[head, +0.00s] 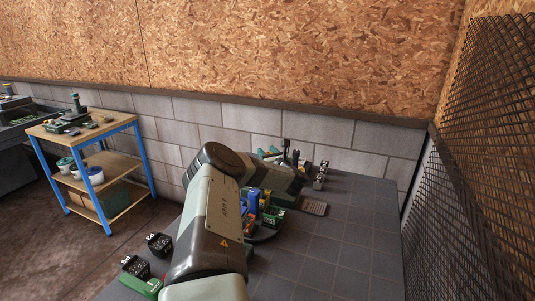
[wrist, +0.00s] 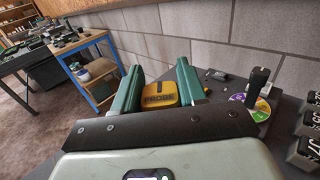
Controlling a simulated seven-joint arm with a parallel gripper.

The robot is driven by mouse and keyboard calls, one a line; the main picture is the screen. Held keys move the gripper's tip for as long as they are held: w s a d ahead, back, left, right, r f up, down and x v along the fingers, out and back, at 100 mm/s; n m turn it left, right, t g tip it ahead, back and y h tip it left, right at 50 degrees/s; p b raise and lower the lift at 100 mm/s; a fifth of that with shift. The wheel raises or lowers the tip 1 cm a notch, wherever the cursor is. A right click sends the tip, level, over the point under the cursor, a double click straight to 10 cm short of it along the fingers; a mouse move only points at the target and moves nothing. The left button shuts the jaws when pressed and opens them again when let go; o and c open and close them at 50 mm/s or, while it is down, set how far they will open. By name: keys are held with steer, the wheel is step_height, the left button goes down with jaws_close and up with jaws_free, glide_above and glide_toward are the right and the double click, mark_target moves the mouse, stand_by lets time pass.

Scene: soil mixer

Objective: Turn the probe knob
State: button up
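The probe knob (wrist: 160,95) is yellow, with a dark slot on top and the word PROBE on its front. In the wrist view it shows between the two green fingers of my gripper (wrist: 160,68). The fingers are spread, one on each side of it, with their inner faces close to its sides. I cannot tell whether they touch it. In the head view my arm covers the knob and most of the gripper.
A black handle (wrist: 258,84) stands on a coloured disc (wrist: 262,109) right of the knob. Black numbered blocks (wrist: 304,150) stand farther right. The grey tabletop (head: 350,235) is clear at its right. A blue-legged wooden workbench (head: 85,137) stands at the left.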

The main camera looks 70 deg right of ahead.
steer(key=shift+c, duration=1.4)
steer(key=shift+g, duration=0.3)
steer(key=m+g+h, duration=0.2)
steer(key=g, duration=0.1)
steer(key=m+g+h, duration=0.2)
steer(key=m+g, duration=0.1)
steer(key=g, duration=0.1)
steer(key=shift+s+d+m, duration=0.1)
steer(key=shift+s+m, duration=0.1)
steer(key=shift+m, duration=0.1)
steer(key=shift+s+d+m+g+h, duration=0.15)
steer(key=shift+m+g+h, duration=0.15)
steer(key=shift+m+g, duration=0.65)
steer(key=shift+s+a+m+g+h, duration=0.15)
steer(key=shift+m+g+h, duration=0.3)
steer(key=shift+g, duration=0.9)
steer(key=shift+s+d+m+g, duration=0.1)
steer(key=shift+d+m+g, duration=0.05)
steer(key=shift+m+g, duration=0.15)
steer(key=o, duration=1)
steer(key=shift+c, duration=0.2)
